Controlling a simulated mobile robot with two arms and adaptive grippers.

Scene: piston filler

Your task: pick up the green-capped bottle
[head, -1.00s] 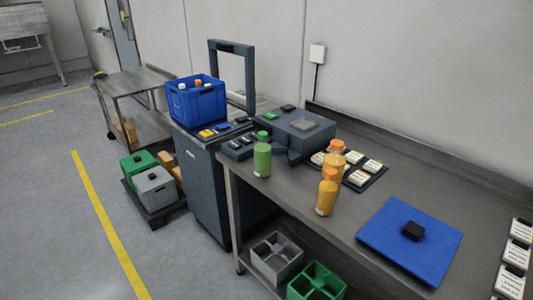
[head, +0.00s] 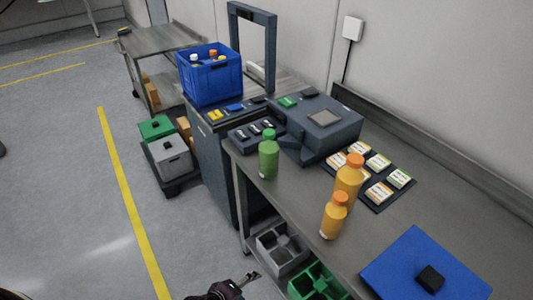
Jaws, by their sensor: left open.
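The green-capped bottle (head: 268,155) stands upright on the near left corner of the steel table (head: 290,205), in front of a grey machine. Its body is green too. My left gripper (head: 250,280) shows at the bottom of the head view, below the table top and left of the grey bin. It is open and empty, well apart from the bottle. My right gripper is not in view.
Two orange-capped bottles, one nearer (head: 334,216) and one behind (head: 348,180), stand right of the green one. The grey machine (head: 318,125) is close behind it. A blue board (head: 400,270) lies at right. Bins (head: 318,281) sit under the table.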

